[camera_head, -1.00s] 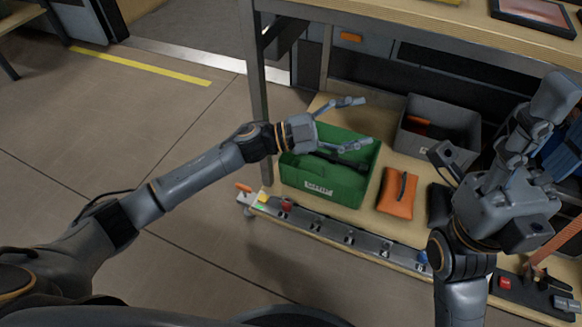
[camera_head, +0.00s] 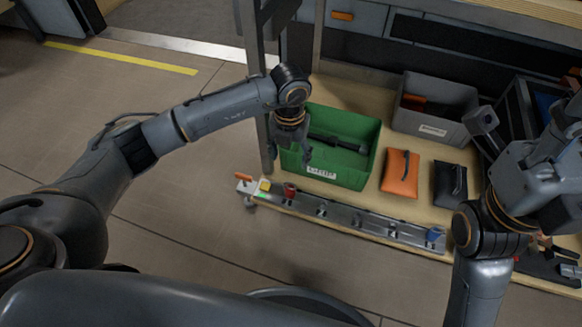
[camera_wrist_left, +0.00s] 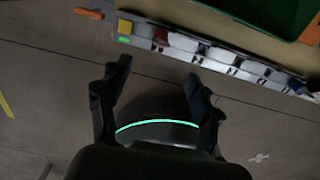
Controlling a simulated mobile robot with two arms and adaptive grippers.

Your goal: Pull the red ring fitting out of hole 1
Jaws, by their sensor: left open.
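The red ring fitting (camera_head: 290,190) sits near the left end of a grey rail with several holes (camera_head: 345,216) along the shelf's front edge. In the left wrist view the red fitting (camera_wrist_left: 160,41) shows small beside a yellow block (camera_wrist_left: 125,27), on the rail's left part. My left gripper (camera_head: 299,155) points down over the green bin's left side, above and behind the fitting in the picture. In the left wrist view its two fingers (camera_wrist_left: 155,85) are apart with nothing between them. My right gripper is partly cut off at the right edge, and its fingers are not clear.
A green bin (camera_head: 350,178) with a dark tool stands right behind the rail. A grey bin (camera_head: 440,128), an orange pouch (camera_head: 400,172) and a black pouch (camera_head: 450,183) are further right. A table leg (camera_head: 254,80) stands close to my left arm. The floor in front is clear.

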